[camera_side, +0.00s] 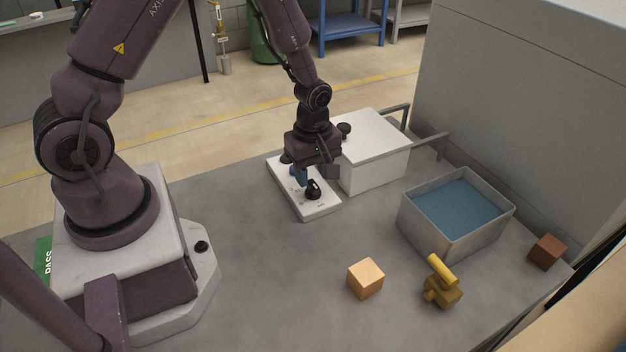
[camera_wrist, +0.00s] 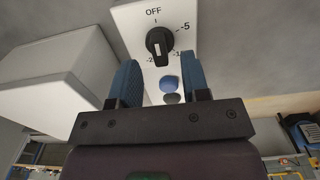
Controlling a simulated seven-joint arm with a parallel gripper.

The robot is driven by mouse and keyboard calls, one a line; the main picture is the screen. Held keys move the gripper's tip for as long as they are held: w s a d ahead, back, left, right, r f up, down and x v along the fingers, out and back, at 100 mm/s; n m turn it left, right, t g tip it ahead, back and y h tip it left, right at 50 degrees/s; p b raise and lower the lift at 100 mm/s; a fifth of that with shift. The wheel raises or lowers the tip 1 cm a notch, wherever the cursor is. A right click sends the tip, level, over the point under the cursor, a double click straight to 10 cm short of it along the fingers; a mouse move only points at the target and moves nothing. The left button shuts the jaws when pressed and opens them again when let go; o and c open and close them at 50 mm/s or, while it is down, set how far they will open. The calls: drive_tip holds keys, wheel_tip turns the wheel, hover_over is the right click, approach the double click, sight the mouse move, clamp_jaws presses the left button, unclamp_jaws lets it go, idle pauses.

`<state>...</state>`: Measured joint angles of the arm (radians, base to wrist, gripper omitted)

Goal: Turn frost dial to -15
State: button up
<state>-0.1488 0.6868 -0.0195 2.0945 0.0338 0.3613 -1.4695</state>
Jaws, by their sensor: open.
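The frost dial (camera_side: 314,188) is a black knob on a white panel (camera_side: 318,209) lying on the grey table. In the wrist view the dial (camera_wrist: 160,43) stands below the OFF mark on the panel (camera_wrist: 130,14), with -5 at its right and lower labels partly cut off by the knob and my finger. A pale line shows on the knob's grip bar; which end is the pointer is hard to tell. My gripper (camera_wrist: 163,82) is open and empty, its blue fingers apart, beside the dial. In the side view my gripper (camera_side: 303,176) hangs low over the panel's back part.
A metal tub (camera_side: 443,238) with a blue inside, an orange cube (camera_side: 365,279), a yellow valve-like piece (camera_side: 442,288) and a brown cube (camera_side: 547,251) lie to the right.

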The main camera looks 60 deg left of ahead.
sight(313, 189)
drive_tip(key=shift+f, duration=1.4)
clamp_jaws()
